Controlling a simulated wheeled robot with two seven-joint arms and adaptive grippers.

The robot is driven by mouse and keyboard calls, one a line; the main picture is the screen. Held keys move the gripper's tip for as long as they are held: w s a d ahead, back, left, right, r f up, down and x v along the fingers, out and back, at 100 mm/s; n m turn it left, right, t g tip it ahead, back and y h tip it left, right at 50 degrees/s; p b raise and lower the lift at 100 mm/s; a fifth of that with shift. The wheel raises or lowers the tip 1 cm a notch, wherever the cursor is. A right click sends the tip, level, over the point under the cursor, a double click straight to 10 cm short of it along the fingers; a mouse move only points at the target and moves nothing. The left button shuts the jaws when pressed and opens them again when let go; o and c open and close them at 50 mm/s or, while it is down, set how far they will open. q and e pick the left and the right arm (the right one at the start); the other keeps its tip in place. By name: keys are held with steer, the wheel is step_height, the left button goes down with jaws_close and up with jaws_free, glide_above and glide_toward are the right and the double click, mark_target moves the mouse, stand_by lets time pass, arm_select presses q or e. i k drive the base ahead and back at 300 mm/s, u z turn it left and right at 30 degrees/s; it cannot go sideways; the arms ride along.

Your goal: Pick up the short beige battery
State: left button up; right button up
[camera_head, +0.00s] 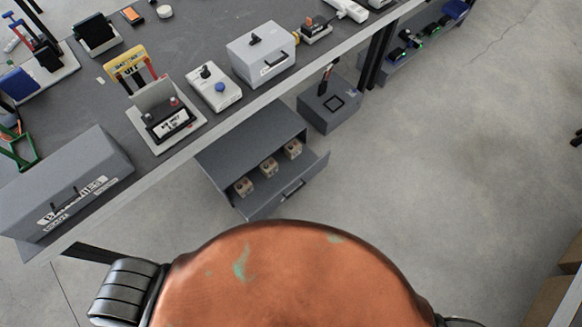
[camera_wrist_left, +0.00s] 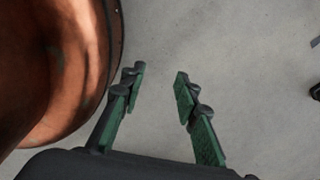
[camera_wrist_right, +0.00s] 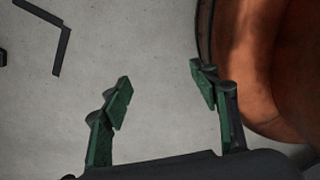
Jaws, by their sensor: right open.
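Three small beige blocks stand in a row in an open grey drawer (camera_head: 312,172) below the workbench, in the head view: a near-left one (camera_head: 243,186), a middle one (camera_head: 268,166) and a far-right one (camera_head: 292,148). They look like batteries of similar size; I cannot tell which is the short one. My left gripper (camera_wrist_left: 158,75) is open and empty over bare floor in the left wrist view. My right gripper (camera_wrist_right: 160,75) is open and empty over bare floor in the right wrist view. Neither gripper shows in the head view, and no block shows in either wrist view.
The workbench (camera_head: 205,50) holds a grey toolbox (camera_head: 70,190), a light grey case (camera_head: 260,55), a white switch box (camera_head: 213,88) and several devices. A dark grey box (camera_head: 330,105) stands on the floor beside the drawer. Open floor (camera_head: 440,170) lies to the right.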

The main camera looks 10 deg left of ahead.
mark_target(270, 166)
steer(key=z, duration=1.4)
steer(key=i, duration=2.9)
steer(key=u, duration=3.2)
steer(key=i, duration=0.5)
steer(key=u, duration=0.05)
